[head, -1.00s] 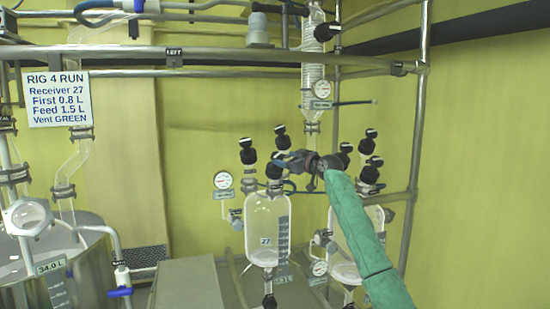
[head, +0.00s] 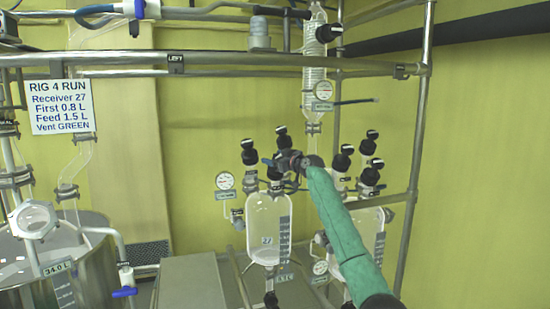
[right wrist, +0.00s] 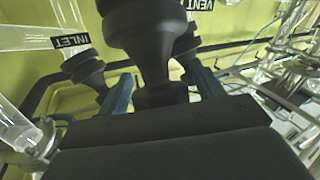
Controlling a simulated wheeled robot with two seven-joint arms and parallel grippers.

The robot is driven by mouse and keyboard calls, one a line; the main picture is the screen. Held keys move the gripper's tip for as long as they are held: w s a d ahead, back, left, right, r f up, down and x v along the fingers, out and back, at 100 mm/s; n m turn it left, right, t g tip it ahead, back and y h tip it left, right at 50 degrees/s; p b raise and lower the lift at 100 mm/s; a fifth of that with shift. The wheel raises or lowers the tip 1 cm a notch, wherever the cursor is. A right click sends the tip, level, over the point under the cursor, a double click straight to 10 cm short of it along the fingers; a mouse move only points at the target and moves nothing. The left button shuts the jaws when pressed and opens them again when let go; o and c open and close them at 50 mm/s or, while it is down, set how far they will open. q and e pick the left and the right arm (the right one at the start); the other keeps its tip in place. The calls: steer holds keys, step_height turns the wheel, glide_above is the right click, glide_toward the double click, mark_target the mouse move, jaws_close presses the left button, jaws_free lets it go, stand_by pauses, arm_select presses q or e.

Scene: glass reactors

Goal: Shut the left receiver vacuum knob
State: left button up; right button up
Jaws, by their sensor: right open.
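The left receiver (head: 268,222) is a clear glass vessel marked 27, with several black knobs on top. One black knob (head: 249,153) stands at its left and another (head: 282,138) at the back. My right gripper (head: 276,165) is at a front knob (head: 274,174) of this receiver. In the right wrist view, a large black knob (right wrist: 150,38) stands between the open fingers; whether they touch it I cannot tell. Its own label is hidden. Labels INLET (right wrist: 70,41) and VENT (right wrist: 199,4) mark neighbouring knobs. My left gripper is not in view.
A second glass receiver (head: 371,225) with black knobs stands close on the right, partly behind my arm. A round gauge (head: 224,181) is left of the left receiver. Metal rails (head: 415,160) frame the rig. A sign (head: 60,106) hangs at the left.

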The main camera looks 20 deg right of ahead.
steer(key=c, duration=1)
steer(key=shift+m+t+h, duration=0.4)
steer(key=shift+m+h, duration=0.2)
steer(key=shift+m, duration=0.1)
